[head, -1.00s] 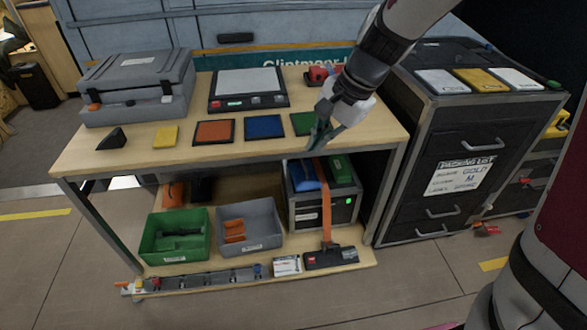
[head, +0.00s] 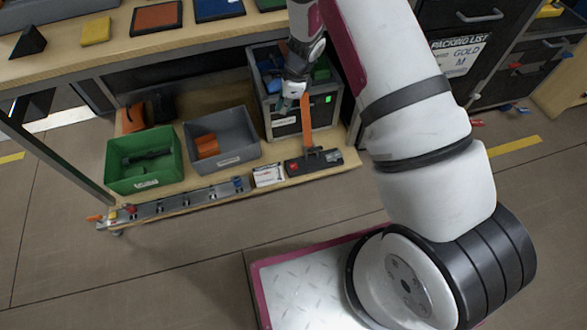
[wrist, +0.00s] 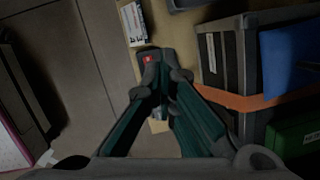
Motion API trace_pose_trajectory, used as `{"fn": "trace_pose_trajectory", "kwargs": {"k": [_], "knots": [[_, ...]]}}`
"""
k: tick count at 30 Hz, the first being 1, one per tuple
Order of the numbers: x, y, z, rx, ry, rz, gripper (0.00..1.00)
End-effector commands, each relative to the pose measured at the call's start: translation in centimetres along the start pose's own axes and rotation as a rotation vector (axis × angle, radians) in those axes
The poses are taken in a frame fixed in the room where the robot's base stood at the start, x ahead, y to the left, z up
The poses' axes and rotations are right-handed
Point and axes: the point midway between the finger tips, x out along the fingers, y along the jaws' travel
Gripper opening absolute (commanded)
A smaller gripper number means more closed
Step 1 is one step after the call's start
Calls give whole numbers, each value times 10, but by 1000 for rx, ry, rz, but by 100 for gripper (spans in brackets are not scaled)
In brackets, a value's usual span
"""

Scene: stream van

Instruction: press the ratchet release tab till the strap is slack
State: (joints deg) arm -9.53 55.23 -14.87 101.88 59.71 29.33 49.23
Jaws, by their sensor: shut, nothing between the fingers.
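The black ratchet (head: 315,160) lies on the lower shelf's front edge, with a red patch at its left end. In the wrist view the ratchet (wrist: 147,57) is just beyond my fingertips, partly hidden by them. The orange strap (head: 307,125) runs down the front of the grey case (head: 284,124) to the ratchet; it also shows in the wrist view (wrist: 245,102), looking straight. The release tab cannot be made out clearly. My gripper (head: 283,106) is shut and empty, pointing down in front of the case, above and left of the ratchet. No contact with the ratchet is visible.
A white labelled box (head: 268,175) lies left of the ratchet. A grey bin (head: 222,138) and a green bin (head: 145,160) stand further left. The worktop (head: 120,50) overhangs the shelf.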

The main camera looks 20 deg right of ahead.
Motion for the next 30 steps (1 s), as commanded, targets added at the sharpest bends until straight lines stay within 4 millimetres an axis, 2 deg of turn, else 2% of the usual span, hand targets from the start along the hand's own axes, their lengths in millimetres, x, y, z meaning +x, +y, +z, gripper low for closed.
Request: {"fn": "trace_pose_trajectory", "kwargs": {"k": [1,3,9,12,15,19,30], "knots": [[28,2,-10,35,15,7,0],[57,4,-23,89,35,11,0],[137,15,-59,233,93,15,0],[170,22,-76,291,122,13,0],[191,27,-87,332,140,10,0],[206,31,-96,364,155,7,0],[213,34,-100,379,162,6,0]]}}
